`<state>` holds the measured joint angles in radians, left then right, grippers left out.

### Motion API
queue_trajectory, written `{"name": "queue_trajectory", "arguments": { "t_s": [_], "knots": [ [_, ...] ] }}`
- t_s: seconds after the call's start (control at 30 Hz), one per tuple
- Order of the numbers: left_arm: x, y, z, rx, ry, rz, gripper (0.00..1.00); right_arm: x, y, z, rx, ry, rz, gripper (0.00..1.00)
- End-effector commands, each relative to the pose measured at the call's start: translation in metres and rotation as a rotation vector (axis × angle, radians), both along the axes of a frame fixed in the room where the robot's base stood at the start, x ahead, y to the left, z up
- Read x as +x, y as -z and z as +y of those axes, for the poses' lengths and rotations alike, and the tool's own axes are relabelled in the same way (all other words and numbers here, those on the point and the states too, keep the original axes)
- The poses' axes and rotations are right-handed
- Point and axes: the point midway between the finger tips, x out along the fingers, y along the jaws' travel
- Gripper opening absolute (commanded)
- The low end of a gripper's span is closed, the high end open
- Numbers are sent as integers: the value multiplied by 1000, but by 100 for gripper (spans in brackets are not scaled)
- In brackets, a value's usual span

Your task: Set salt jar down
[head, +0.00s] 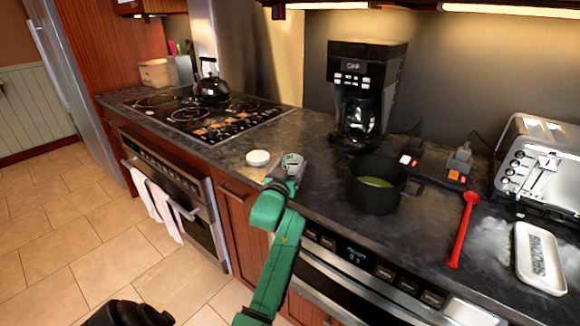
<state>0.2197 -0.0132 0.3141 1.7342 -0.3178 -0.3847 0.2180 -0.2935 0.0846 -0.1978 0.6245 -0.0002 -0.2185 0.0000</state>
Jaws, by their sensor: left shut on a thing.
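My left gripper (289,170) is at the front part of the dark countertop, left of the pot, and is shut on a small clear jar. The salt jar (293,159) looks roughly upright with an open top. Its lower part is hidden by the gripper, so I cannot tell whether it touches the counter. A round white lid (257,158) lies on the counter just left of the jar, apart from it. My right gripper is not in view.
A black pot (375,200) with green contents stands right of the gripper. A red spoon (465,228), a white spoon rest (540,258) and a toaster (540,165) are farther right. A coffee maker (362,85) stands behind. A cooktop (205,116) with a kettle (211,88) is left.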

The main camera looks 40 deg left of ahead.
Motion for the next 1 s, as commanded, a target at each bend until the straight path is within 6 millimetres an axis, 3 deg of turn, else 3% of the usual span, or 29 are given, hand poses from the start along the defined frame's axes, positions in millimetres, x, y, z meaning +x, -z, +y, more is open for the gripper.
{"name": "queue_trajectory", "arguments": {
  "t_s": [0.23, 0.27, 0.3, 0.67, 0.77, 1.0],
  "knots": [
    [0, 1, 0, 1, 0, -2, 21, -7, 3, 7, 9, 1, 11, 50],
    [0, 1, 0, 1, 0, -1, 85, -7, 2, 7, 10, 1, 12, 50],
    [0, 0, 0, 2, 0, -1, 100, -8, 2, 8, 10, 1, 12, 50],
    [-6, -1, -3, 2, 1, -1, 100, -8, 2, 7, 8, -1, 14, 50],
    [-22, 0, -10, 1, 1, 0, 100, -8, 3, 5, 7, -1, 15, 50],
    [-82, 1, -37, 0, 0, 1, 100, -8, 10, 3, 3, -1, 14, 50]
  ]
}}
